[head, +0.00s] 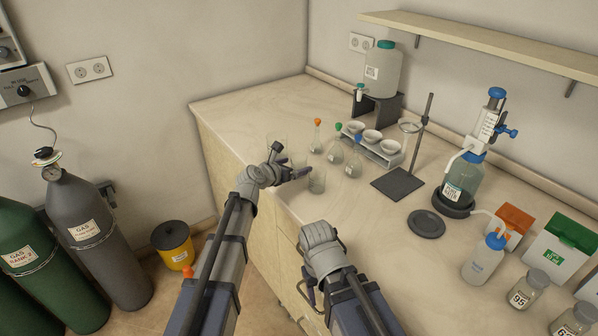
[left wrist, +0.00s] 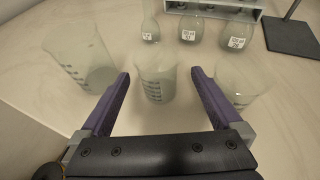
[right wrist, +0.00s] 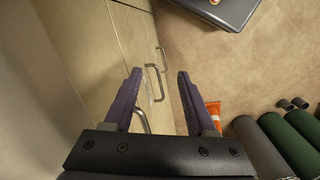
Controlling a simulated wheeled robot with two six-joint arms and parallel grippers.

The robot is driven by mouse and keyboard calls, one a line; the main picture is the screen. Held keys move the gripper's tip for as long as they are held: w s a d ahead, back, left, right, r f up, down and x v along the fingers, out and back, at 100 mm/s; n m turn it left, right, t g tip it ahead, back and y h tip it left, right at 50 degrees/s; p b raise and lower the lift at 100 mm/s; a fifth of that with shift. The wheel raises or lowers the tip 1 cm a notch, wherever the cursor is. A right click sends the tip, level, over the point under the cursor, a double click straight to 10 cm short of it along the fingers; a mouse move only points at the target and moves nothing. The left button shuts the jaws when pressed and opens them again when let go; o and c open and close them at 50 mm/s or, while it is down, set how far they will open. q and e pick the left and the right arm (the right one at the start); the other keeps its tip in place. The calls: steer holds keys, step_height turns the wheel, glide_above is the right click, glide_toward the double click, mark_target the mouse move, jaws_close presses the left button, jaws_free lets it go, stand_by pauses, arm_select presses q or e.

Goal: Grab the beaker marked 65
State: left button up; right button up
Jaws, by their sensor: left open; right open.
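Several clear glass beakers with graduation marks stand on the bench. In the left wrist view one beaker (left wrist: 155,80) stands between and just beyond my left gripper's fingertips (left wrist: 160,73). A larger beaker (left wrist: 82,58) is to its left and another beaker (left wrist: 238,82) to its right. No number 65 is readable on any of them. In the head view my left gripper (head: 293,174) is open and empty near a beaker (head: 317,182) at the bench's left edge; it partly hides the others. My right gripper (head: 308,291) is open and empty, low by the cabinet front.
Small stoppered flasks (head: 335,152) and a rack with white bowls (head: 372,145) stand behind the beakers. A stand base (head: 398,185) lies to the right. Cabinet handles (right wrist: 152,80) are near my right gripper. Gas cylinders (head: 95,235) and a yellow bin (head: 174,245) stand on the floor.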

mark_target(295, 165)
arm_select(q)
steer(key=b+x, duration=0.1)
steer(key=x, duration=0.3)
steer(key=shift+a+f, duration=0.1)
steer(key=shift+a, duration=0.1)
steer(key=shift+c, duration=0.2)
steer(key=c, duration=1.4)
step_height(295, 165, up, 10)
steer(key=p, duration=1)
steer(key=shift+r, duration=0.2)
